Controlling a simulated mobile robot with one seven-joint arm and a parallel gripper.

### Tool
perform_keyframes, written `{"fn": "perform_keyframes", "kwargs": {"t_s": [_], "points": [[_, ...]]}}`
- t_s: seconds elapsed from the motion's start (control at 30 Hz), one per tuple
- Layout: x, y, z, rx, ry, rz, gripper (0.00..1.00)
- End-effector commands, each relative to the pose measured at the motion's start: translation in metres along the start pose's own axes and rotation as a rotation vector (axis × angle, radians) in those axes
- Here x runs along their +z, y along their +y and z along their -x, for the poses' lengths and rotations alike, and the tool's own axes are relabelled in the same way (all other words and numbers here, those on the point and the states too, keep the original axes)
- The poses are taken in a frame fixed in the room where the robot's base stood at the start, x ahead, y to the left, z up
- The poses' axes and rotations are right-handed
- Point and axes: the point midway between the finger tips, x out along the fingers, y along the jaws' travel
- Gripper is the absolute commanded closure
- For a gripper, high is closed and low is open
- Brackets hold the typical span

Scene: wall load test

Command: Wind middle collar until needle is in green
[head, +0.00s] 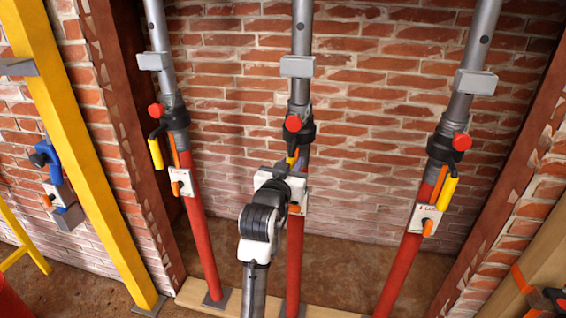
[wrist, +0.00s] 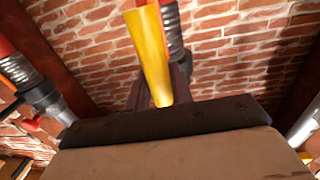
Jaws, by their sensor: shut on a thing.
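The middle prop has a grey upper tube, a black collar (head: 299,128) with a red knob (head: 293,123), and a red lower tube (head: 295,265). A yellow handle (head: 292,159) hangs from this collar. It shows large in the wrist view (wrist: 150,50), running down between the dark fingers. My gripper (head: 289,166) is shut on the yellow handle, just in front of the middle prop; it also shows in the wrist view (wrist: 160,90). A white gauge plate (head: 299,200) on the middle prop is largely hidden behind my wrist, so its needle and green zone cannot be read.
A left prop (head: 203,250) and a right prop (head: 402,270) stand either side, each with its own collar, yellow handle and white plate. A brick wall (head: 370,130) is close behind. A yellow post (head: 85,150) stands at left. A wooden board (head: 195,293) lies under the props.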

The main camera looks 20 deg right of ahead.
Motion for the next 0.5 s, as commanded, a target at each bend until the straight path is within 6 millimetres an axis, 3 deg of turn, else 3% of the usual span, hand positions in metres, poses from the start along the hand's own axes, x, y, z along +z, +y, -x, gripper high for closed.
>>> {"fn": "perform_keyframes", "kwargs": {"t_s": [0.03,0.2,0.5], "points": [[0.0,0.009,-0.001,0.013,-0.001,0.002,1.0],[-0.001,0.02,-0.004,0.013,0.0,0.002,1.0],[0.0,0.028,-0.006,0.012,0.0,0.002,1.0]]}}
